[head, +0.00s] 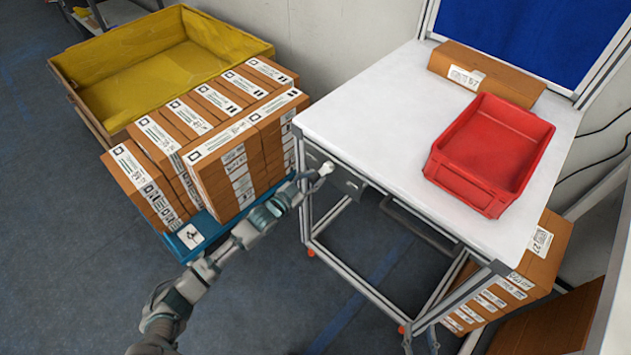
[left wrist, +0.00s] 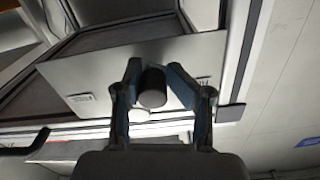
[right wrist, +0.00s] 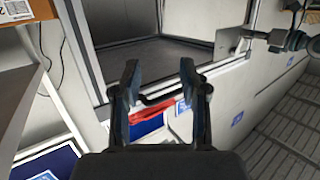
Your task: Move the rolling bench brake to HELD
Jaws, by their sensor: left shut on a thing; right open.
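The rolling bench (head: 375,125) has a white top and a grey metal frame. A grey brake panel (head: 345,183) sits under its near left edge; it shows as a pale plate with small labels in the left wrist view (left wrist: 100,75). A dark round brake knob (left wrist: 152,88) stands out from this plate. My left gripper (head: 318,174) is at the panel, its fingers closed on both sides of the knob in the left wrist view (left wrist: 152,92). The label text is too small to read. My right gripper (right wrist: 160,85) is open and empty, and shows only in the right wrist view.
A red tray (head: 480,160) and a brown carton (head: 485,75) stand on the bench. Stacked cartons (head: 225,150) and a yellow bin (head: 150,65) are left of the bench. More cartons (head: 530,265) stand low on the right. Blue-grey floor (head: 60,230) is clear at the left.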

